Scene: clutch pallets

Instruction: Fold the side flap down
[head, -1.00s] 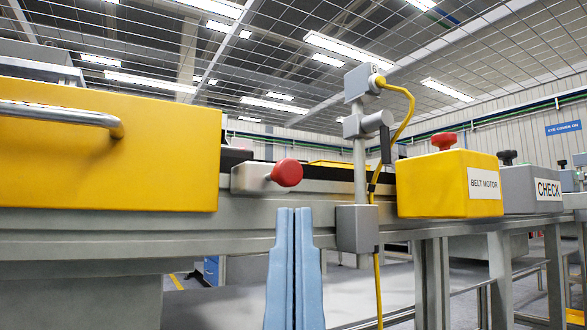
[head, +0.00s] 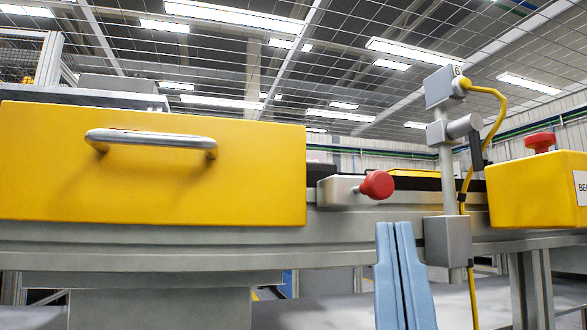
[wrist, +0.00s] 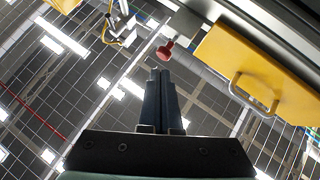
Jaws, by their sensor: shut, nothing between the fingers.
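A yellow panel (head: 180,185) with a curved metal handle (head: 150,138) stands upright on the side of the grey conveyor, at the left of the head view. It looks like the side flap. It also shows at the upper right of the wrist view (wrist: 222,58), with its handle (wrist: 245,95). My gripper (head: 394,226) has its two blue fingers together and empty, to the right of the panel and apart from it. In the wrist view my gripper (wrist: 160,72) points toward the red knob.
A red knob (head: 377,185) sticks out from a grey block right of the panel. The conveyor's grey rail (head: 330,235) runs across the view.

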